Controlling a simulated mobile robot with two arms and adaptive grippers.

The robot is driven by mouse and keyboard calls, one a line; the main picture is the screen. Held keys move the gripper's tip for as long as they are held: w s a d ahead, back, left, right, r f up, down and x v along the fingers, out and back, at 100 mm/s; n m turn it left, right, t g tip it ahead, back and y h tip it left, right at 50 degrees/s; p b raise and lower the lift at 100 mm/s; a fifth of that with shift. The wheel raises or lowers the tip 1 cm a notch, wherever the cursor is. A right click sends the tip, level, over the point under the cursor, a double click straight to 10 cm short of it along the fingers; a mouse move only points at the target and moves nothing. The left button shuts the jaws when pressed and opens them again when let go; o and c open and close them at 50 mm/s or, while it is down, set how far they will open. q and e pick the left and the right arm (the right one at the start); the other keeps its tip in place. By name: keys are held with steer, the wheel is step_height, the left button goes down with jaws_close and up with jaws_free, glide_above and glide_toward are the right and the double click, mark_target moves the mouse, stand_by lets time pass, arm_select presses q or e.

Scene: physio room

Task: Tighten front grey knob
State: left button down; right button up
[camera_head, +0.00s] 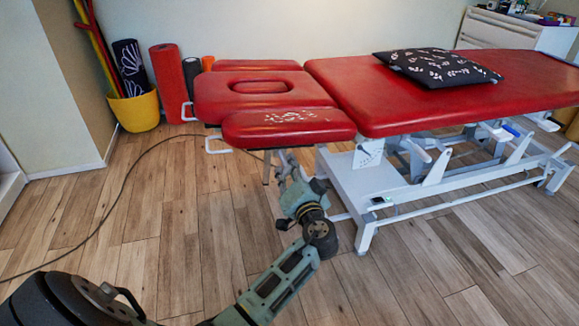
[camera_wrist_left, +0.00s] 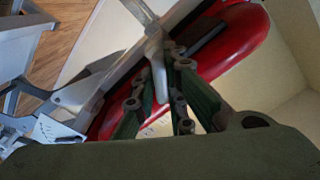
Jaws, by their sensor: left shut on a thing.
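The red treatment table (camera_head: 425,90) has a split head section. Its front red armrest pad (camera_head: 290,127) is nearest to me. My left gripper (camera_head: 283,167) is below this pad, beside the table's white frame. In the left wrist view, my left gripper (camera_wrist_left: 158,75) has its green fingers on both sides of a pale grey knob with a lever-like shape (camera_wrist_left: 155,58), under the red pad (camera_wrist_left: 235,35). The gripper is shut on this grey knob. In the head view the knob is too small and too covered by the gripper to make out. My right gripper is out of view.
The white table base (camera_head: 385,195) stands just right of my left wrist. A black patterned cushion (camera_head: 437,68) lies on the table. A yellow bucket (camera_head: 135,111) and rolled mats (camera_head: 170,84) stand by the wall. A dark cable (camera_head: 110,206) crosses the otherwise clear wooden floor at left.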

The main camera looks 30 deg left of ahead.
arm_select(q)
steer(key=m+p, duration=0.1)
steer(key=m, duration=0.2)
steer(key=shift+r+m+p, duration=0.15)
steer(key=shift+m+p, duration=0.15)
steer(key=shift+m, duration=0.1)
steer(key=m+p, duration=0.2)
steer(key=m, duration=0.1)
steer(key=shift+m, duration=0.3)
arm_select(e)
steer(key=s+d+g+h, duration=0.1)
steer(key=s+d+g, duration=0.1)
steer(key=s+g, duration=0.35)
arm_select(q)
steer(key=m+p, duration=0.1)
steer(key=m, duration=0.2)
steer(key=shift+f, duration=0.2)
steer(key=shift+m+p, duration=0.3)
steer(key=shift+p, duration=0.1)
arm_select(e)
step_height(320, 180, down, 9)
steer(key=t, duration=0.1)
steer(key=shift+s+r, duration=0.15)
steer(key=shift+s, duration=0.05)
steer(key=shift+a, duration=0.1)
arm_select(q)
steer(key=c, duration=1.8)
jaws_free()
steer(key=shift+f, duration=0.1)
steer(key=v, duration=1.2)
